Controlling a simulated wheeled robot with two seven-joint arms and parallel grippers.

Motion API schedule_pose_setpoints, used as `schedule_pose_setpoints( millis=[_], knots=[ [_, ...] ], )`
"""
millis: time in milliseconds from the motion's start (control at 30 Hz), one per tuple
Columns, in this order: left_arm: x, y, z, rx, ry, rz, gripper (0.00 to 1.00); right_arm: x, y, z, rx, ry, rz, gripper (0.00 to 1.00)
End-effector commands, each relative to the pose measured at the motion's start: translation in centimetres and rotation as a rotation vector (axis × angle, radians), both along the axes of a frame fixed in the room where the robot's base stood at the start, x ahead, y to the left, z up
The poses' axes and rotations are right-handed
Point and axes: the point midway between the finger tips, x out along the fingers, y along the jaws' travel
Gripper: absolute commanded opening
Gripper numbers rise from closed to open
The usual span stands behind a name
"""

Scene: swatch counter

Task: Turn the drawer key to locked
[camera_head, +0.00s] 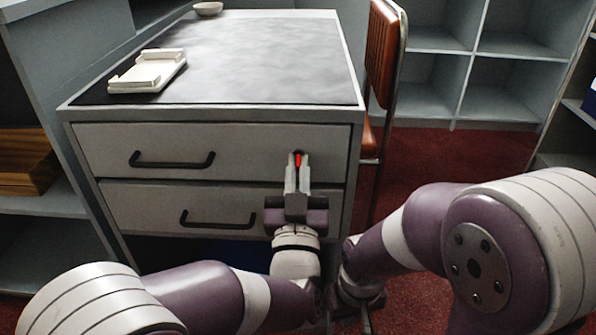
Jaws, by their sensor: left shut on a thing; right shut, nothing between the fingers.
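The drawer key (298,159) shows as a small red piece at the right end of the upper drawer front (245,140). My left gripper (298,172) is shut on the key, pointing at the drawer front from the near side. Its fingers cover much of the key and the lock around it. The visible red part looks roughly upright; lock markings cannot be made out. My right gripper (352,318) is low at the bottom edge, right of my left wrist, partly hidden and away from the key. It is shut and empty.
The drawers have black bar handles (172,160) and look closed. On the dark counter top (260,60) are a white tray-like holder (148,72) and a small bowl (208,8). A brown chair (381,50) stands at the right, near grey shelves (480,100). Red carpet lies between.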

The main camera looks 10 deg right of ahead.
Motion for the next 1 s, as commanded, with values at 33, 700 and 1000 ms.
schedule_pose_setpoints(
  millis=[33, 700, 1000],
  knots=[
    [0.0, 0.0, -0.1, 0.0, 0.003, 0.0, 0.0, 0.0, 0.0, 0.0, 0.0, 0.0, 0.0, 0.0],
    [-0.1, 0.0, 0.0, -0.001, 0.001, 0.0, 0.36, 0.0, 0.0, 0.1, 0.0, 0.0, 0.0, 0.0],
    [-5.5, 1.3, -1.8, 0.005, 0.004, -0.006, 0.36, 0.0, 0.0, 2.9, 0.0, 0.0, 0.0, 0.0]
  ],
)
